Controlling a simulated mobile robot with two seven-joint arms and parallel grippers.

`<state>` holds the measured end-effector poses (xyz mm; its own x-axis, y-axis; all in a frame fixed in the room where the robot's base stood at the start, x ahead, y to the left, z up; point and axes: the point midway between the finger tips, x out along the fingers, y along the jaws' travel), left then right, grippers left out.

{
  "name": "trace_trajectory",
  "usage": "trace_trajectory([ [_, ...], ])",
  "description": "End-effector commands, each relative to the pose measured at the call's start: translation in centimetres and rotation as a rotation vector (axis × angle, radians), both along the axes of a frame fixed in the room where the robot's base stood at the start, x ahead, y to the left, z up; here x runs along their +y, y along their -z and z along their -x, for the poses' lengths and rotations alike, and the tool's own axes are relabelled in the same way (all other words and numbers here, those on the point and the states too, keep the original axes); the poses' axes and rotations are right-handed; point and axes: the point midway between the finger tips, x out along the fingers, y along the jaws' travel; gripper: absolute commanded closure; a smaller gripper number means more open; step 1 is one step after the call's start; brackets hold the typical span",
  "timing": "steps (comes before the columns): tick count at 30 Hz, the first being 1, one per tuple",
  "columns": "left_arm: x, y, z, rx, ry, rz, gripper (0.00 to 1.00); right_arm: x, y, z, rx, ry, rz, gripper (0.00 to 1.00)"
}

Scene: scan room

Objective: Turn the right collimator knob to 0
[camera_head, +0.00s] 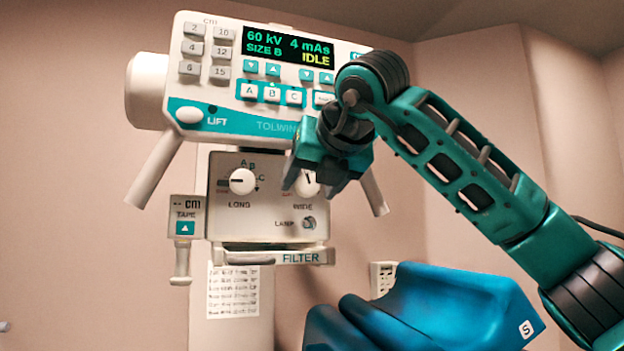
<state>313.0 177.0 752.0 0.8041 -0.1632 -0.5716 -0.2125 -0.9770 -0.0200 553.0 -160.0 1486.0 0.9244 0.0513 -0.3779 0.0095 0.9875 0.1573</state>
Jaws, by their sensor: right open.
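The collimator box (225,218) hangs under the X-ray control panel, with two white knobs on its face. The right knob (305,185), above the label WIDE, is partly covered by my right gripper; a dark pointer line shows on it, but most of its scale is hidden. The left knob (242,181), above LONG, is in plain view. My right gripper (312,186) is open, with its fingers in front of the right knob. I cannot tell whether they touch it. My left gripper is not in view.
The control panel (222,92) with buttons and a lit screen reading IDLE is above. A small LAMP knob (309,222) sits below the right knob. A FILTER tray (262,257) is underneath. A TAPE unit (184,226) hangs at left. A blue padded support (450,305) stands lower right.

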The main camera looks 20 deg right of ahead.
Motion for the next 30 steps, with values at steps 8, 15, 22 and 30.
trace_trajectory([
  [8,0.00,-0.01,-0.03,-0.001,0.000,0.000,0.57,0.01,-0.01,0.03,0.000,0.000,0.000,0.56],
  [15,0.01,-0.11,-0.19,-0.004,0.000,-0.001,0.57,0.00,-0.03,0.04,0.000,0.000,0.000,0.79],
  [22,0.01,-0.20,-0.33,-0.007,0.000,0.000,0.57,-0.03,-0.04,0.05,0.000,0.001,0.001,0.92],
  [30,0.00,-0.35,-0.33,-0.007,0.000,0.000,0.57,0.05,-0.08,0.05,-0.002,0.000,0.065,0.92],
])
